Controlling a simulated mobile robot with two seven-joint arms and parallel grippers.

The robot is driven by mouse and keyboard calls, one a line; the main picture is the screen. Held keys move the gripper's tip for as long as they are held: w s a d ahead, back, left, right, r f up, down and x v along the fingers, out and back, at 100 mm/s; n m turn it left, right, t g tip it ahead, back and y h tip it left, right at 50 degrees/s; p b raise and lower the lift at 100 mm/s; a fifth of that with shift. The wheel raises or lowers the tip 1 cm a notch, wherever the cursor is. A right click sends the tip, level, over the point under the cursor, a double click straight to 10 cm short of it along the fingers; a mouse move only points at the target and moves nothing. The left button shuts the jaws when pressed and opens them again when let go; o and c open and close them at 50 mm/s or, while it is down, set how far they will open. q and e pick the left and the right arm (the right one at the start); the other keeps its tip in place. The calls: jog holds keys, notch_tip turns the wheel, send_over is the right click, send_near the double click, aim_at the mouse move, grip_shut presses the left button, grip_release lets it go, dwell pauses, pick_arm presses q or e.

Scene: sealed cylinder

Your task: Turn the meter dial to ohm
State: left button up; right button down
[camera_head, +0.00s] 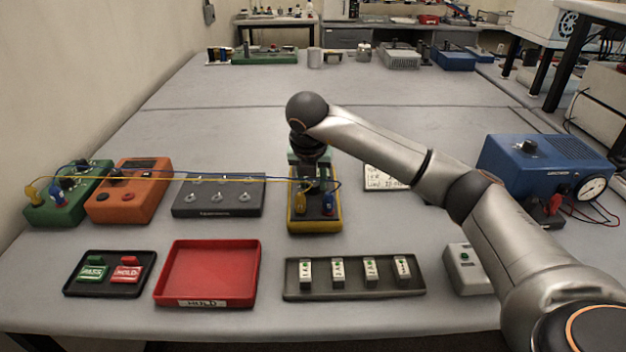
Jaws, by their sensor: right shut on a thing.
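The meter (316,226) is a yellow-edged box with a dark face, standing near the middle of the table. A yellow plug (300,202) and a blue plug (329,203) sit in its front part. My right gripper (314,178) points down over the meter's upper part and is shut on the meter dial. The gripper and wrist hide the dial, its markings and most of the display, so I cannot tell its setting. My left gripper is not in view.
Yellow and blue leads run left from the meter to a green box (69,205), past an orange box (127,205) and a switch box (218,208). A red tray (208,268) and a dark tray (354,290) lie in front. A blue supply (548,160) stands right.

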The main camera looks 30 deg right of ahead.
jog(key=c, duration=0.5)
grip_release()
jog(key=shift+r, duration=0.1)
jog(key=v, duration=1.2)
jog(key=shift+r, duration=0.2)
jog(key=shift+s+a, duration=0.1)
jog(key=shift+f, duration=0.1)
